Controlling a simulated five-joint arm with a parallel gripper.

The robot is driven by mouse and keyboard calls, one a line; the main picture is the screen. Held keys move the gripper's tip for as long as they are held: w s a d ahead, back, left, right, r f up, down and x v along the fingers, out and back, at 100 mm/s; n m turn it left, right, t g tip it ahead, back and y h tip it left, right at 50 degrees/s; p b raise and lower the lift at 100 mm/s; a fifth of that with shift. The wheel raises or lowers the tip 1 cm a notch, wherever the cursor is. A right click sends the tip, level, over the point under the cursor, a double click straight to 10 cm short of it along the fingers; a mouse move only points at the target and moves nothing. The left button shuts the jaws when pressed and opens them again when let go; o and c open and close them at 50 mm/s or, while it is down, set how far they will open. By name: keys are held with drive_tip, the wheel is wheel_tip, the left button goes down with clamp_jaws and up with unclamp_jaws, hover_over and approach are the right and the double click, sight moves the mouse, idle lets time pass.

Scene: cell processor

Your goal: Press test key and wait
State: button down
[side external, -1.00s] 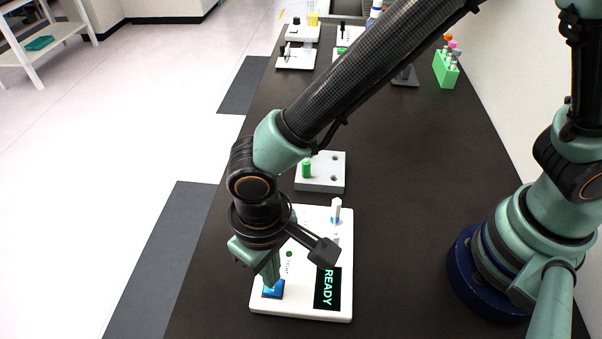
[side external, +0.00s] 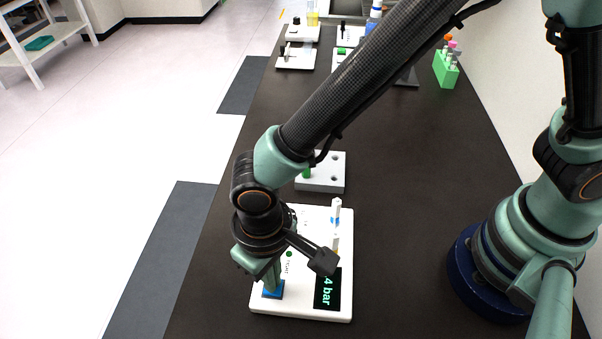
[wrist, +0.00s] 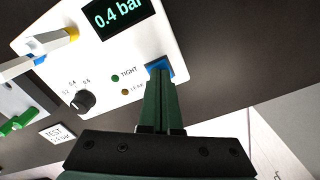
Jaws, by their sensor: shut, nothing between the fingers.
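The white tester unit (side external: 300,309) stands on the dark bench, and it also fills the upper left of the wrist view (wrist: 180,62). Its blue key (side external: 275,294) is at a corner, and its edges show around my fingertips in the wrist view (wrist: 153,64). My gripper (side external: 271,286) is shut and empty, pointing down with its tips on the blue key. The tips hide most of the key, and I cannot tell how far it is pushed in. The display (wrist: 120,16) reads "0.4 bar". Beside the "TIGHT" label is a green lamp (wrist: 115,78).
A black knob (wrist: 83,101) and a lamp (wrist: 125,92) with a partly hidden label sit on the unit. A white-and-blue piece (side external: 336,212) stands on it.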

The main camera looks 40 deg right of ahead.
drive_tip(key=shift+r, duration=0.1)
idle(0.3)
drive_tip(key=shift+r, duration=0.7)
drive_tip(key=shift+r, duration=2.55)
drive_tip(key=w+d+r+m+t+y, duration=0.1)
drive_tip(key=w+d+r, duration=0.5)
drive_tip(key=d, duration=0.2)
drive_tip(key=d+r+m+t, duration=0.1)
drive_tip(key=d+r, duration=0.3)
drive_tip(key=d, duration=0.8)
drive_tip(key=d+r+m+t+h, duration=0.1)
drive_tip(key=d+r+t, duration=0.2)
drive_tip(key=d, duration=0.9)
drive_tip(key=shift+d+r+t, duration=0.15)
drive_tip(key=shift+r+t, duration=0.15)
drive_tip(key=shift+r, duration=0.3)
